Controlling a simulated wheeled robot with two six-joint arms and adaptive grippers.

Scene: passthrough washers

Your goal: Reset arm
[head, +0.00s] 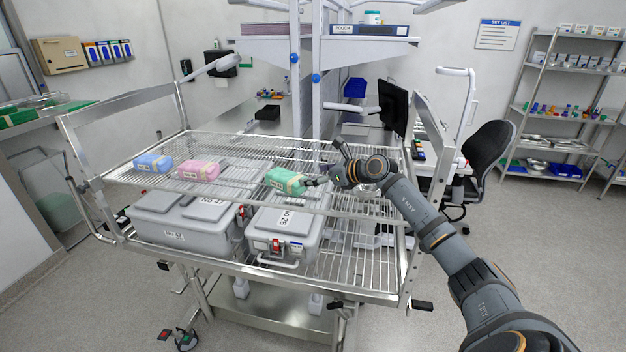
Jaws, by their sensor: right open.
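My right arm comes in from the lower right, and its gripper (315,182) is open over the wire upper shelf (235,190) of a metal cart. Its fingertips are at the right end of a green wrapped pack (284,180); I cannot tell whether they touch it. A pink pack (198,170) and a blue pack (153,162) lie further left on the same shelf. My left gripper is not in view.
Two grey lidded boxes, one at left (180,222) and one in the middle (285,225), stand on the cart's lower shelf. A raised metal side frame (432,125) and a black chair (488,155) are at the right.

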